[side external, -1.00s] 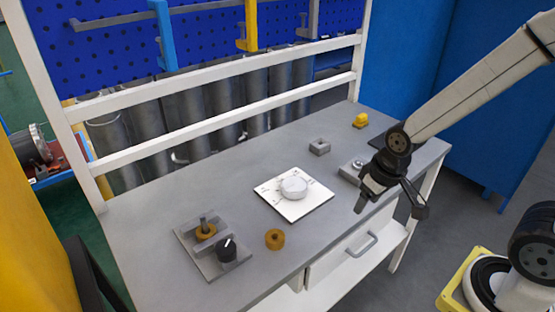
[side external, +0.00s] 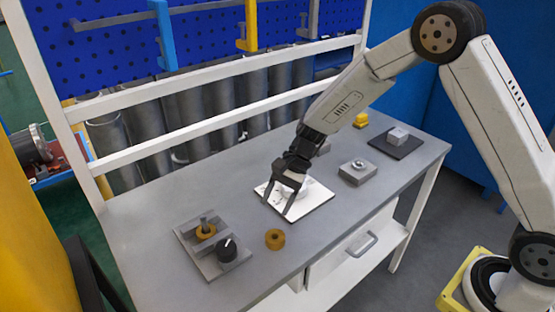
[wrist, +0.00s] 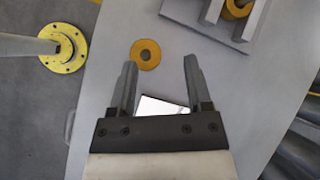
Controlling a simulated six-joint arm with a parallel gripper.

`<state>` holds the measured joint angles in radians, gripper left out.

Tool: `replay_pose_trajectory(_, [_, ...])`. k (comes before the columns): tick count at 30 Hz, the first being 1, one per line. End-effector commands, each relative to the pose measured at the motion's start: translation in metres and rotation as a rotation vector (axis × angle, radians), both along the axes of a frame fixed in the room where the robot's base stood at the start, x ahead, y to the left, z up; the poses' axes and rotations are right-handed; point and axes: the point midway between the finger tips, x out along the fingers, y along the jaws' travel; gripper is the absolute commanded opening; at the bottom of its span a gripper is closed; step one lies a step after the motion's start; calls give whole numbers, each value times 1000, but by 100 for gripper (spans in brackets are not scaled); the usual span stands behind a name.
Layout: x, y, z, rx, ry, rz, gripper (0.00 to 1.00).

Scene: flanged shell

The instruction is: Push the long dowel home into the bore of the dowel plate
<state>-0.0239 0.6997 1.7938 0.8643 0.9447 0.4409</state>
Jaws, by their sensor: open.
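My gripper (side external: 279,208) is open and empty, pointing down over the white square plate (side external: 314,205) in the middle of the bench. In the wrist view my gripper (wrist: 159,75) shows two spread fingers with nothing between the tips. I cannot tell whether this pin is the long dowel. A grey block (side external: 357,176) with a round metal piece on top stands to the right; whether it is the dowel plate is unclear.
A loose yellow ring (side external: 275,239) lies between the white plate and the fixture; it also shows in the wrist view (wrist: 137,59). A dark mat (side external: 409,147) with a grey block (side external: 397,135) and a small yellow part (side external: 361,120) are at the right. The back left bench is clear.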

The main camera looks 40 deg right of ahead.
Motion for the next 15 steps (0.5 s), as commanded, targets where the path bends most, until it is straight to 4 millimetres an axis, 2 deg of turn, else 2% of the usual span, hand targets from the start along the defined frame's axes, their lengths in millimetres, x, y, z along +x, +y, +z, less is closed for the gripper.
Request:
replay_pose_trajectory(9, [57,45,-15,307,210,-221,64])
replay_pose_trajectory(15, [84,63,-20,478,315,-312,64])
